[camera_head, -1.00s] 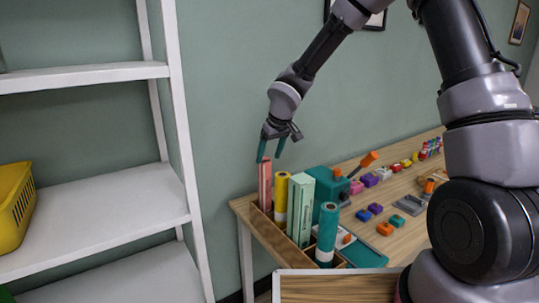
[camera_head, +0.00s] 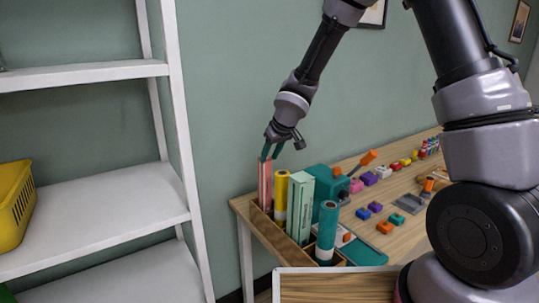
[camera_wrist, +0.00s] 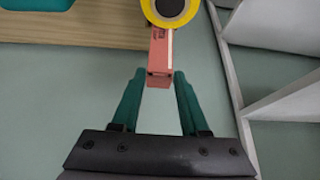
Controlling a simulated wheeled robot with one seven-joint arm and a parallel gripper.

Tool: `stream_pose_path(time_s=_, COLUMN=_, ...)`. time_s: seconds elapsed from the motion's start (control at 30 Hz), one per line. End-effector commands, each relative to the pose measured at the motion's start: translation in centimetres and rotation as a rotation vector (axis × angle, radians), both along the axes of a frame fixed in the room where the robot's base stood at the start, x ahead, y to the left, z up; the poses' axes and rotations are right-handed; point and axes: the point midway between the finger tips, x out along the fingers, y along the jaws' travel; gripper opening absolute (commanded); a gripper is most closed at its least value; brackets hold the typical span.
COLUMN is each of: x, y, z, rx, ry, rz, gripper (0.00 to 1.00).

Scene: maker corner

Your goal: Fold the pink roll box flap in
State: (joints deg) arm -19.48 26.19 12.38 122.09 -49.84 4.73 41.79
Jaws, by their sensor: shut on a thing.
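The pink roll box (camera_head: 265,188) stands upright at the far left end of the wooden holder (camera_head: 273,236). My gripper (camera_head: 270,157) is at its top end, pointing down. In the wrist view the box (camera_wrist: 160,58) reaches in between the two green fingertips of my gripper (camera_wrist: 160,74), which are shut on its end. I cannot tell from these views how the flap itself lies.
A yellow roll (camera_head: 280,197), a pale green box (camera_head: 300,207) and a teal roll (camera_head: 327,232) stand close beside it in the holder. A teal machine (camera_head: 328,183) is behind them. A white shelf (camera_head: 105,212) stands left, with a gap between.

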Motion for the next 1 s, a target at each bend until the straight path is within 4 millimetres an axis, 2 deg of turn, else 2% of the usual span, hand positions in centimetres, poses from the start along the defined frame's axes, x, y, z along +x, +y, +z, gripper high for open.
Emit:
stream_pose_path(time_s=0.27, x=0.0, y=0.1, z=0.1, rx=0.002, ry=-0.001, rz=0.0, gripper=0.0)
stream_pose_path(time_s=0.3, x=0.0, y=0.1, z=0.1, rx=0.002, ry=-0.001, rz=0.0, gripper=0.59)
stream_pose_path(time_s=0.33, x=0.0, y=0.1, z=0.1, rx=0.002, ry=-0.001, rz=0.0, gripper=0.71)
stream_pose_path(time_s=0.37, x=0.0, y=0.1, z=0.1, rx=0.002, ry=-0.002, rz=0.0, gripper=0.75)
stream_pose_path(time_s=0.77, x=-0.1, y=-0.1, z=0.5, rx=0.003, ry=-0.003, rz=0.0, gripper=0.75)
stream_pose_path(time_s=1.0, x=-1.2, y=-1.1, z=3.3, rx=0.004, ry=-0.004, rz=-0.004, gripper=0.75)
